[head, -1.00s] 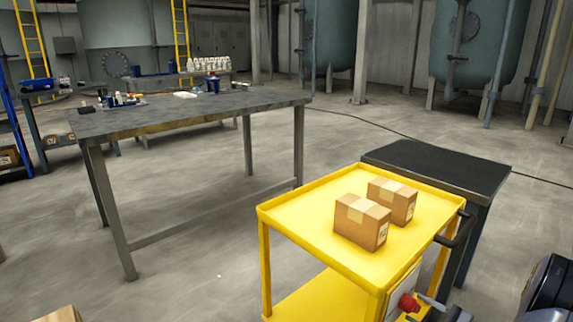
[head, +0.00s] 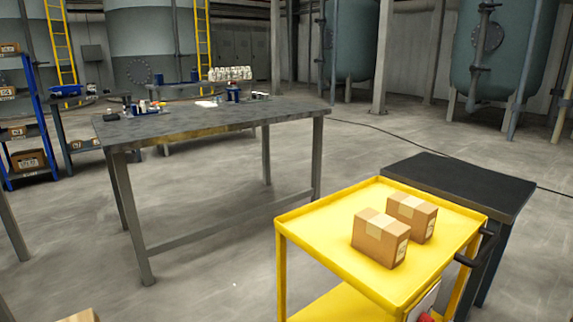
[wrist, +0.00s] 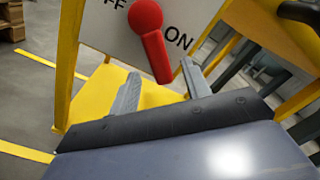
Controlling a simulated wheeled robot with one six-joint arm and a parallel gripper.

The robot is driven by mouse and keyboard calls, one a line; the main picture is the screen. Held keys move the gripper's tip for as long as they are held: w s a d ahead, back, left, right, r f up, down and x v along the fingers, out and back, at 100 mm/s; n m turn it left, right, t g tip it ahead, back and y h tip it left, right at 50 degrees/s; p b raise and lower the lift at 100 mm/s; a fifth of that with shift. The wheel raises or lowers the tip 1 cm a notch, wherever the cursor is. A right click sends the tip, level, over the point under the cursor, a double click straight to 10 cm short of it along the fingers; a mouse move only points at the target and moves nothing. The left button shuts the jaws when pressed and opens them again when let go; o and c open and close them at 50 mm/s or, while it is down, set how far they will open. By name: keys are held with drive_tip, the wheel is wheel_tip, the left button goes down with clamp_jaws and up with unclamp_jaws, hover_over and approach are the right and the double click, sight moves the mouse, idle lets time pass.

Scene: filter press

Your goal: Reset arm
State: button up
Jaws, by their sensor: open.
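My gripper (wrist: 160,92) shows in the wrist view with its two grey fingers spread apart, open and empty. A red lever handle (wrist: 152,40) is just beyond the fingers, on a white panel marked OFF and ON. It slants down and right, with its lower end beside the word ON. In the picture its tip lies between the fingers; I cannot tell whether they touch it. In the head view a small red part of the handle (head: 425,317) shows at the bottom edge. My gripper is not seen there.
A yellow cart (head: 330,215) carries two cardboard boxes (head: 380,238) (head: 411,217). A black-topped table (head: 460,185) stands behind it. A long grey workbench (head: 220,118) with small items stands to the left. Open floor lies between workbench and cart.

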drive_tip(key=p+v, duration=0.2)
drive_tip(key=v, duration=0.5)
drive_tip(key=b+x, duration=0.4)
drive_tip(key=x, duration=0.7)
drive_tip(key=shift+w+a+f, duration=0.15)
drive_tip(key=shift+w+a, duration=0.1)
drive_tip(key=shift+a, duration=0.1)
drive_tip(key=shift+s+m+p, duration=0.15)
drive_tip(key=shift+m+p, duration=0.35)
drive_tip(key=shift+s+a+f+m+p, duration=0.1)
drive_tip(key=shift+m+p, duration=0.1)
drive_tip(key=shift+m, duration=0.25)
drive_tip(key=shift+s+a+f+m+p, duration=0.1)
drive_tip(key=shift+a+f+m+p, duration=0.05)
drive_tip(key=shift+m, duration=0.3)
drive_tip(key=shift+r, duration=0.1)
